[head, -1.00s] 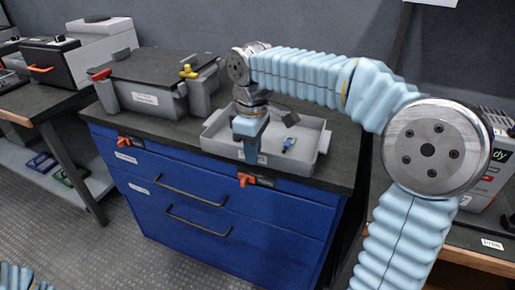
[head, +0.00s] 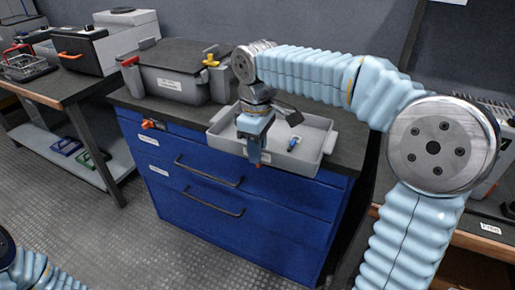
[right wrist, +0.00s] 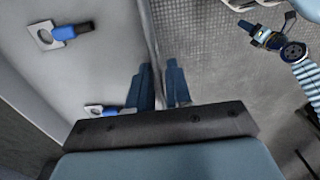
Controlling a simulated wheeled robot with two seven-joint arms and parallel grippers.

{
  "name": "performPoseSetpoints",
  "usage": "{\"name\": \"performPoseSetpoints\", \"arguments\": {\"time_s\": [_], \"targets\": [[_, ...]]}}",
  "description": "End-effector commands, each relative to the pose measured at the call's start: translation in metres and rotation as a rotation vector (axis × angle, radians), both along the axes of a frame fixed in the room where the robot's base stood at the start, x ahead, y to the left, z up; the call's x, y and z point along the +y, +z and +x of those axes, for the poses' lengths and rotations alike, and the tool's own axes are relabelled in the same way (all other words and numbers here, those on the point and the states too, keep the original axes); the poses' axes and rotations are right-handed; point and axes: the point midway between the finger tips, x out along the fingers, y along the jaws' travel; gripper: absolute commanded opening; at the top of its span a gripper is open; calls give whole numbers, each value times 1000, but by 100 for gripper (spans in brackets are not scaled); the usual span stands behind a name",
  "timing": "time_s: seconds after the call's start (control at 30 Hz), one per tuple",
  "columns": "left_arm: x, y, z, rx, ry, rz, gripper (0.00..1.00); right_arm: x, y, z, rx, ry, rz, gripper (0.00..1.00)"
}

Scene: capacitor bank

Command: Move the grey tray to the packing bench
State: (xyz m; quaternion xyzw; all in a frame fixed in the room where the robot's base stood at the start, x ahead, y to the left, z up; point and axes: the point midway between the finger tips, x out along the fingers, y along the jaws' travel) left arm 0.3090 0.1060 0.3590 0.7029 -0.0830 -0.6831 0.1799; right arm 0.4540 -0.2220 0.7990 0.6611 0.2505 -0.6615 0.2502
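The grey tray (head: 322,152) rests on the blue cabinet's dark top, its front side overhanging the front edge. A blue-and-grey part (head: 292,145) lies in it; the right wrist view shows two such parts on its floor. My right gripper (head: 255,158) points down at the tray's near wall. In the right wrist view its fingers (right wrist: 160,85) sit on both sides of the wall (right wrist: 151,35), close against it. My left arm shows at the lower left of the head view. Its gripper (right wrist: 248,27) seems to show small in the right wrist view, too small to judge. No bench is identifiable as the packing bench.
A lidded grey box (head: 175,88) stands left of the tray on the cabinet (head: 215,195). Another bench is at right, behind my right arm. The floor (head: 85,215) at left is clear.

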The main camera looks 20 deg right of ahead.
Motion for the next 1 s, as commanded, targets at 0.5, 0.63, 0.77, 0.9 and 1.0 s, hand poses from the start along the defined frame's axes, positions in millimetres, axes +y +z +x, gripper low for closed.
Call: {"name": "performPoseSetpoints", "arguments": {"time_s": [0.5, 0.63, 0.77, 0.9, 1.0], "targets": [[0, 0, 0, 0, 0, 0, 43, 0, 7, 1, -4, -1, 0, 39], [0, -2, 0, 0, 0, 0, 43, 0, 28, 1, -6, -2, 1, 39], [0, -1, 0, 0, 0, 0, 43, 0, 58, 1, -6, -1, 1, 39], [0, 0, 0, 0, 0, 0, 43, 0, 90, 1, -5, -1, 2, 39], [0, 0, 0, 0, 0, 0, 43, 0, 109, 1, -3, 0, 1, 39]]}}
